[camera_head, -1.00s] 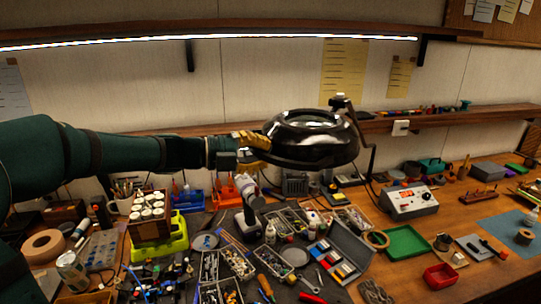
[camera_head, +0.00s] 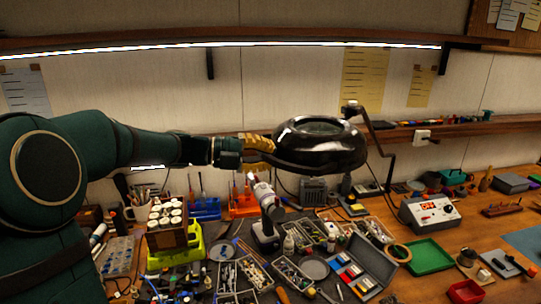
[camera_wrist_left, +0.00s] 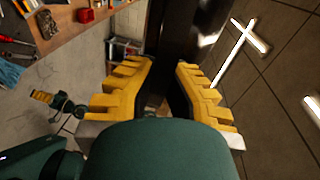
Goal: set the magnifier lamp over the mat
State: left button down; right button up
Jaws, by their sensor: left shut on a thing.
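The magnifier lamp has a glossy black round head (camera_head: 320,146) with a lens on top, held in the air in front of the wall shelf. Its thin jointed arm (camera_head: 378,140) runs down at its right. My left gripper (camera_head: 262,150) is shut on the head's left rim. In the left wrist view its yellow fingers (camera_wrist_left: 168,92) sit on both sides of the black lamp part (camera_wrist_left: 185,35). A dark work mat (camera_head: 215,262) lies under the tools, below the lamp. My right gripper (camera_wrist_left: 45,98) seems to show small in the wrist view; its jaws are unclear.
Parts trays (camera_head: 240,275), a cordless drill (camera_head: 265,215) and an open grey case (camera_head: 365,262) crowd the bench below. A power supply (camera_head: 430,212), a green tray (camera_head: 428,256) and a blue mat (camera_head: 524,243) are on the right. A lit shelf strip (camera_head: 220,46) runs above.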

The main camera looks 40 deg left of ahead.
pick_arm(q)
jog(key=shift+a+r, duration=0.2)
jog(key=shift+a, duration=0.2)
jog(key=c, duration=1.3)
grip_release()
jog(key=o, duration=0.3)
jog(key=shift+s+a, duration=0.15)
jog(key=shift+a, duration=0.05)
jog(key=shift+f, duration=0.1)
jog(key=shift+d, duration=0.15)
jog(key=v, duration=1.2)
jog(key=shift+s+f, duration=0.1)
